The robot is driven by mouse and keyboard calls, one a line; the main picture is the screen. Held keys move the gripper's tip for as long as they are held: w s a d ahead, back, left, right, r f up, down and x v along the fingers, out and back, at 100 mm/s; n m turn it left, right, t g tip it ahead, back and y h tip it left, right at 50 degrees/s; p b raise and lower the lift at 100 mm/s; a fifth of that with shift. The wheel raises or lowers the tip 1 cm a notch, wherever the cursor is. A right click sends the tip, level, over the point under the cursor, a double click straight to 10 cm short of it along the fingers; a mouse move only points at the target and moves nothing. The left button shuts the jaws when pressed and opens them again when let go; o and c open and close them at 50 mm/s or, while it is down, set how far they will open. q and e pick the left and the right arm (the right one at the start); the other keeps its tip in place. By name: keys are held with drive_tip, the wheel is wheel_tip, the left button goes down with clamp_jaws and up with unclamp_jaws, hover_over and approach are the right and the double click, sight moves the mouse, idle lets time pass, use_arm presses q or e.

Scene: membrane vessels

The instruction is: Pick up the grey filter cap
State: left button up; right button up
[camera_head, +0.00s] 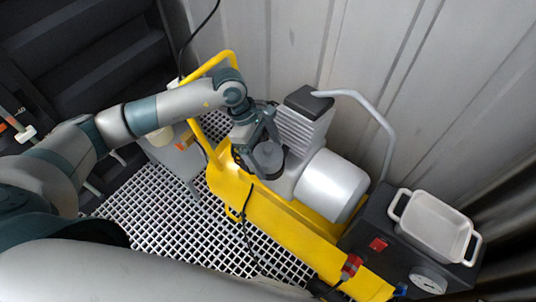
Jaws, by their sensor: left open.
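A round grey filter cap (269,157) shows near the middle of the picture, on the pump unit above the yellow frame. My left gripper (262,146) reaches in from the left and is right at the cap, with its fingers pointing down toward it. The gripper is open. Its fingers cover part of the cap, and I cannot tell whether they touch it. My right gripper is not in view.
The yellow frame (270,222) carries a silver motor (333,186) and a finned grey block (301,125). A curved grey pipe (371,108) arches behind them. A white handled tray (405,221) sits on the dark box at right. White grating (146,211) covers the floor.

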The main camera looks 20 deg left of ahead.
sight(269, 148)
use_arm(q)
drive_tip(key=c, duration=1.2)
drive_tip(key=shift+r, duration=0.15)
drive_tip(key=shift+r+p, duration=0.3)
drive_tip(key=shift+r, duration=0.3)
wheel_tip(269, 148, up, 3)
drive_tip(key=shift+f+p, duration=0.2)
drive_tip(key=shift+p, duration=0.2)
drive_tip(key=s+d+r+p, duration=0.1)
drive_tip(key=s+d+r, duration=0.1)
drive_tip(key=s, duration=0.1)
drive_tip(key=s+d+r+p, duration=0.1)
drive_tip(key=s+d+r, duration=0.1)
drive_tip(key=s+d, duration=0.1)
drive_tip(key=s+d+r+p, duration=0.1)
drive_tip(key=s+d+r, duration=0.1)
drive_tip(key=s+r, duration=0.1)
drive_tip(key=shift+d, duration=0.25)
drive_tip(key=shift+a, duration=0.1)
